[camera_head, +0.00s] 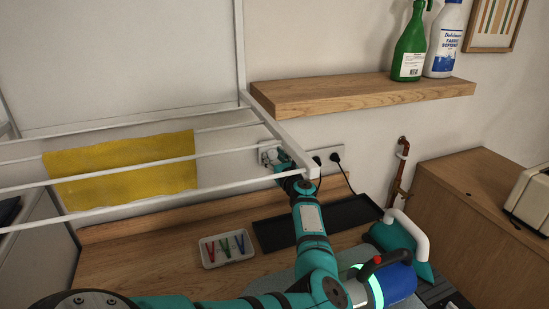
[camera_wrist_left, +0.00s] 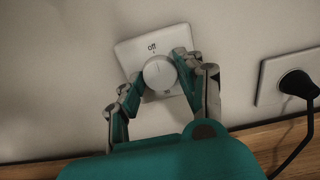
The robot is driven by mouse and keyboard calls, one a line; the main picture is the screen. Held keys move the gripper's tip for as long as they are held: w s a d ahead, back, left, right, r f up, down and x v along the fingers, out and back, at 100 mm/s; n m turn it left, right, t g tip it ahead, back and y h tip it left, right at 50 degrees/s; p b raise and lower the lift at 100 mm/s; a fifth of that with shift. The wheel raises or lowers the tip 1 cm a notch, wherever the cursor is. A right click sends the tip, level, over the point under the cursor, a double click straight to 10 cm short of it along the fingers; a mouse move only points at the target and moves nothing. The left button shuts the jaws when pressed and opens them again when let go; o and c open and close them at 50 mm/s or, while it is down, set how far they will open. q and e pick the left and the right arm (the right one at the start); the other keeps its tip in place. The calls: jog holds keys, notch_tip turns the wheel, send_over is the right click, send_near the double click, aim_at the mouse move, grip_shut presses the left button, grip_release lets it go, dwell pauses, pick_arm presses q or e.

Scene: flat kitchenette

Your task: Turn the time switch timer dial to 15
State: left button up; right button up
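The time switch timer is a white square wall plate (camera_wrist_left: 128,52) with a round white dial (camera_wrist_left: 158,73), seen in the left wrist view. The word "off" is printed above the dial, and the plate looks tilted in this view. My left gripper (camera_wrist_left: 159,72) has one finger at each side of the dial, and both fingertips appear to touch it. In the head view the plate (camera_head: 266,150) is partly hidden behind my left gripper (camera_head: 281,167). No number 15 is readable. My right gripper is not in view.
A black plug (camera_wrist_left: 298,84) sits in the outlet right of the timer. A white drying rack (camera_head: 285,135) with a yellow cloth (camera_head: 120,172) stands close to my left arm. Below are a black tray (camera_head: 318,222) and a white tray of pegs (camera_head: 208,254). A wooden shelf (camera_head: 360,92) is above.

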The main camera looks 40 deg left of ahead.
pick_arm(q)
jog(key=c, duration=0.4)
jog(key=shift+m, duration=0.4)
jog(key=shift+c, duration=0.2)
jog(key=shift+m, duration=0.5)
jog(key=shift+r+m+p, duration=0.1)
jog(key=shift+m+p, duration=0.35)
jog(key=shift+m, duration=0.75)
jog(key=m+p, duration=0.1)
jog(key=m, duration=0.2)
jog(key=shift+m, duration=0.4)
jog(key=m+p, duration=0.1)
jog(key=m, duration=0.1)
jog(key=shift+m, duration=0.4)
jog(key=m+p, duration=0.2)
jog(key=m, duration=0.3)
jog(key=shift+m+p, duration=0.5)
jog(key=shift+m, duration=0.5)
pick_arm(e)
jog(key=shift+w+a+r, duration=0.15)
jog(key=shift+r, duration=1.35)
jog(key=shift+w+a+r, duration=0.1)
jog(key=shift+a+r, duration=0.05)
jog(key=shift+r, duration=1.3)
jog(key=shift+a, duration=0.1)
